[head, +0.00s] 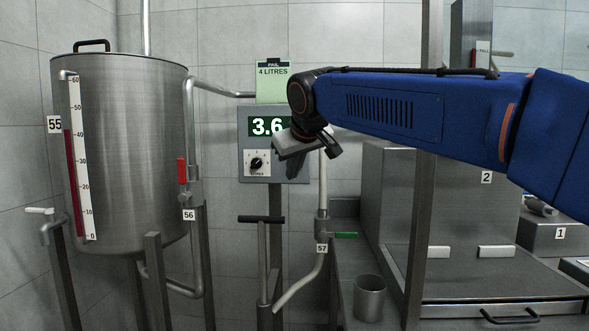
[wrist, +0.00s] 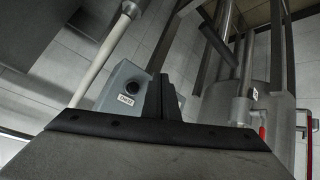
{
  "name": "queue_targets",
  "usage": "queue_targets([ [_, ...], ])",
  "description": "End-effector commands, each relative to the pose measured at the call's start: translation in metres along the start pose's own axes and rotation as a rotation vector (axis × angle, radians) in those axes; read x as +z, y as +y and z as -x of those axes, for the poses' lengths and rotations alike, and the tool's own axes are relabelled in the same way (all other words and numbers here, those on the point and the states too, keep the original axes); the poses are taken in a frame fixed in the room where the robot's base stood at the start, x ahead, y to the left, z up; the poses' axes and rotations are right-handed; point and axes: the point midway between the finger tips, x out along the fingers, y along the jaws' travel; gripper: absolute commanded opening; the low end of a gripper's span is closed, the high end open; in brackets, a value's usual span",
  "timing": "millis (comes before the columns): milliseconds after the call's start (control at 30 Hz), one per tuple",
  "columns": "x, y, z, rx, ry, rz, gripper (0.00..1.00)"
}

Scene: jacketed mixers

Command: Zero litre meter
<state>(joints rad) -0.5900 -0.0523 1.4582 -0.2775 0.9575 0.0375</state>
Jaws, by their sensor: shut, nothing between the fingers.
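The litre meter (head: 247,190) is a grey box on a post, left of centre in the head view. Its green display (head: 266,126) reads 3.6, partly covered at the right by my gripper. A black knob with a white pointer (head: 257,162) sits below the display on a marked plate. My gripper (head: 295,168) is shut and empty, in front of the meter's right side.
A steel tank (head: 130,150) with a red level scale stands left. A red-handled valve (head: 182,171) is on its pipe. A green-handled valve (head: 346,235) is below my gripper. A card (head: 273,85) reads PAIL 4 LITRES. A steel cup (head: 369,298) stands lower right of centre.

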Motion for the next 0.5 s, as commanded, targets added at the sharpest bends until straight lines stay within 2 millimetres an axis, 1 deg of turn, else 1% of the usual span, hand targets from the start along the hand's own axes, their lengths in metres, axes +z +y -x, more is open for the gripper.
queue_targets([
  [100, -0.008, 0.008, -0.011, 0.0, -0.001, -0.001, 0.0],
  [300, -0.02, 0.02, -0.028, 0.0, 0.0, -0.001, 0.0],
  [500, -0.029, 0.029, -0.039, 0.0, 0.0, -0.001, 0.0],
])
